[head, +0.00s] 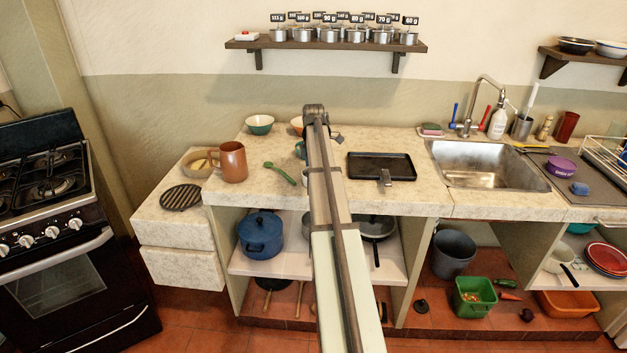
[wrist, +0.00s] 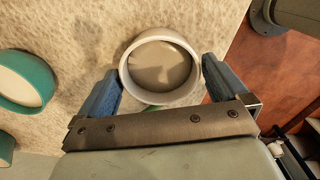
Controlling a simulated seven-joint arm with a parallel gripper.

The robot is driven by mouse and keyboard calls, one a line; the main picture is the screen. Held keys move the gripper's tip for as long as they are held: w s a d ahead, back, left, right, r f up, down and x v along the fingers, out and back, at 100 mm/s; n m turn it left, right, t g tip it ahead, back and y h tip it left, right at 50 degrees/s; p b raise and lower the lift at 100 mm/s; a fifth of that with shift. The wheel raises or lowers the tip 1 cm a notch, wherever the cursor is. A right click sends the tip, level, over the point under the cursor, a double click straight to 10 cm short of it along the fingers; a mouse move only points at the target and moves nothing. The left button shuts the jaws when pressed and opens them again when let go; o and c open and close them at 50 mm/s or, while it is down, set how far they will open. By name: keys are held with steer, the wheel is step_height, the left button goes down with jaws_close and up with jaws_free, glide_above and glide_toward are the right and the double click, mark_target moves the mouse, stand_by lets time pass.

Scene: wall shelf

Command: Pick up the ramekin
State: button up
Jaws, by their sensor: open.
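The ramekin (wrist: 128,72) is a round, pale vessel with a thick white rim and a beige inside. In the wrist view it stands on the speckled counter, seen from above. My gripper (wrist: 160,67) is open, with one blue finger on the left of the ramekin and one on the right. A narrow gap shows on the left; at the right I cannot tell whether the finger touches. In the head view my arm hides the gripper and most of that counter spot.
Teal-rimmed vessels (wrist: 46,82) stand left of the ramekin. The counter edge drops to the red floor (wrist: 225,110) at the right.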

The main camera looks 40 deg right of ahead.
steer(key=shift+f, duration=0.85)
steer(key=shift+c, duration=0.5)
steer(key=c, duration=0.8)
steer(key=shift+c, duration=0.2)
steer(key=shift+r, duration=0.25)
